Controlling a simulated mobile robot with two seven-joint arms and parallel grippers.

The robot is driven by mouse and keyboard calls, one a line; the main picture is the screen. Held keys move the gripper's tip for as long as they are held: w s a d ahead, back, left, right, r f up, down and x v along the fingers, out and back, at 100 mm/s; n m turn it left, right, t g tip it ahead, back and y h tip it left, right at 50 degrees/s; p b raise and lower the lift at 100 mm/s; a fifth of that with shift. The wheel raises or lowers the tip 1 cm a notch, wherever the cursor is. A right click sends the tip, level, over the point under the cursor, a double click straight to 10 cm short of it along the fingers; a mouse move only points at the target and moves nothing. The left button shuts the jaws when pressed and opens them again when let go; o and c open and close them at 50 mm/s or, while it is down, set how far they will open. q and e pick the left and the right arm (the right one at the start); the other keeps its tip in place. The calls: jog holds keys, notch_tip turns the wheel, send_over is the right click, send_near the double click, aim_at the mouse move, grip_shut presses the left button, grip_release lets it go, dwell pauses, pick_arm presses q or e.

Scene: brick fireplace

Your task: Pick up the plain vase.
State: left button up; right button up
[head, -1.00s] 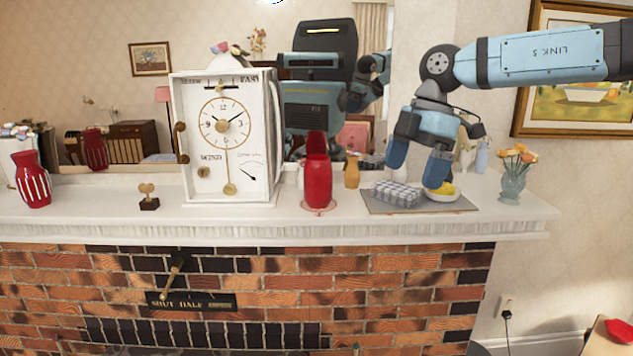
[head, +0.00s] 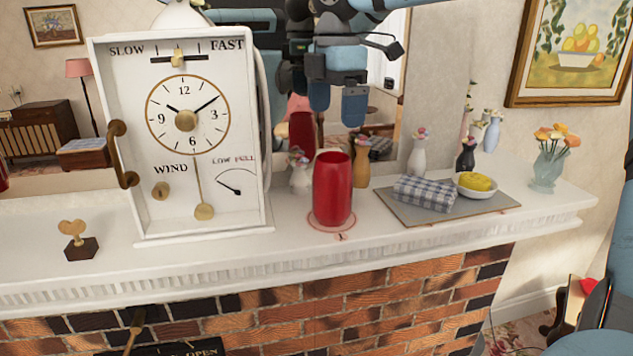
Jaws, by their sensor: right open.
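The plain red vase (head: 333,190) stands upright on the white mantel, on a round reddish mark in front of the mirror. My right gripper (head: 338,106) hangs fingers down at the top middle, above the vase in the picture. Its blue fingers are apart with nothing seen between them. A gap shows between the fingertips and the vase rim; I cannot judge how far they are from it in depth. My left gripper is not in view.
A white clock (head: 185,220) stands close left of the vase. Right of it are a yellowish-brown vase (head: 361,165) and a grey mat (head: 398,213) with a checked cloth (head: 424,193) and yellow-filled bowl (head: 475,191). A glass flower vase (head: 547,172) stands farther right.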

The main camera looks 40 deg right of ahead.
aim_at(336, 157)
jog(key=f, duration=0.1)
jog(key=s+f, duration=0.1)
jog(key=f, duration=0.1)
jog(key=shift+s+f+p, duration=0.1)
jog(key=shift+s+p, duration=0.05)
jog(key=shift+p, duration=0.15)
jog(key=f, duration=0.2)
jog(key=w+f, duration=0.1)
jog(key=f, duration=0.1)
jog(key=shift+f+p, duration=0.15)
jog(key=shift+p, duration=0.15)
jog(key=shift+s+f, duration=0.15)
jog(key=shift+f, duration=0.1)
notch_tip(336, 157, down, 5)
jog(key=shift+r+p, duration=0.2)
jog(key=shift+p, duration=0.85)
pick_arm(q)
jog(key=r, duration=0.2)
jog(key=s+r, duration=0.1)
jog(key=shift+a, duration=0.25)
pick_arm(e)
jog(key=shift+a, duration=0.1)
jog(key=c, duration=0.3)
jog(key=shift+r, duration=0.1)
jog(key=c, duration=0.9)
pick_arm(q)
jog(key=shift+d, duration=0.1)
